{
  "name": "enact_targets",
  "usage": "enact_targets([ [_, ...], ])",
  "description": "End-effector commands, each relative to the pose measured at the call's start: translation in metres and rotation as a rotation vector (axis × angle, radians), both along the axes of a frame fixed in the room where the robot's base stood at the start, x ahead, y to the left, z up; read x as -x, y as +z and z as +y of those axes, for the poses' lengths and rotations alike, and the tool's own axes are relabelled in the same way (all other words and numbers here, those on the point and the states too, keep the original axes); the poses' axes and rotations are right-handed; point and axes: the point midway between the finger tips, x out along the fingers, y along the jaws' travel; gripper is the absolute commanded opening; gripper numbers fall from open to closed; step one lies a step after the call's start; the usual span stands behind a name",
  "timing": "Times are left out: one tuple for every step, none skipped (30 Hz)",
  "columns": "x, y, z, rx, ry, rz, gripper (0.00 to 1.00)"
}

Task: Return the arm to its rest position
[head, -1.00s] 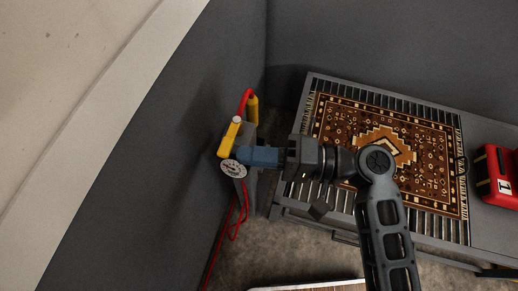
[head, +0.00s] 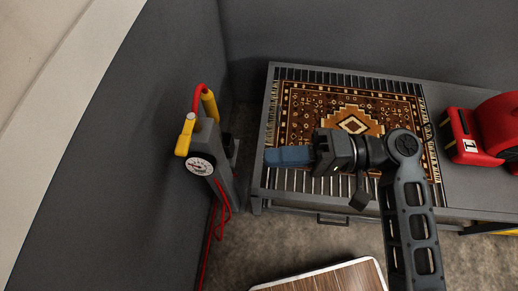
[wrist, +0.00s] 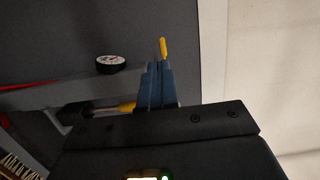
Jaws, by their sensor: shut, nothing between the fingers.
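My gripper (head: 270,156) has blue fingers, which are shut with nothing between them. In the head view it is held above the left part of the slatted bench (head: 272,100), apart from the grey pump unit at the left. My arm reaches up to it from the lower right. In the wrist view the blue fingers of my gripper (wrist: 155,68) stand together, pointing up the picture. A yellow handle (wrist: 163,48) shows just beyond their tips.
The pump unit (head: 226,180) has a yellow lever (head: 186,134), a round gauge (head: 200,166) and a red hose (head: 218,240). A patterned rug (head: 310,100) lies on the bench. A red machine (head: 465,138) stands at right. A wooden-topped board (head: 330,278) is at bottom.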

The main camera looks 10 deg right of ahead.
Motion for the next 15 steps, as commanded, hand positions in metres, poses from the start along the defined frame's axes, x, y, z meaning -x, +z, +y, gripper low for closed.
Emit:
enact_targets([
  [0.001, 0.000, -0.004, 0.000, -0.002, 0.000, 0.00],
  [0.002, 0.000, -0.005, 0.000, -0.001, 0.000, 0.00],
  [0.003, 0.000, -0.007, 0.000, 0.000, 0.000, 0.00],
  [0.003, 0.000, -0.007, 0.000, 0.000, 0.000, 0.00],
  [0.003, 0.000, -0.008, 0.000, 0.001, 0.000, 0.00],
  [0.004, 0.000, -0.008, 0.000, 0.001, 0.000, 0.00],
  [0.004, 0.000, -0.009, 0.000, 0.001, 0.000, 0.00],
  [0.004, 0.000, -0.009, 0.000, 0.001, 0.000, 0.00],
  [0.004, 0.000, -0.009, 0.000, 0.001, 0.000, 0.00],
  [0.004, 0.000, -0.009, 0.000, 0.001, 0.000, 0.00],
  [0.004, 0.000, -0.008, 0.000, 0.000, 0.000, 0.00],
  [0.004, -0.001, -0.008, 0.004, -0.004, 0.003, 0.00],
  [0.005, -0.003, -0.008, 0.009, -0.012, 0.007, 0.00],
  [0.006, -0.006, -0.007, 0.017, -0.024, 0.013, 0.00],
  [0.008, -0.012, -0.006, 0.037, -0.046, 0.022, 0.00],
])
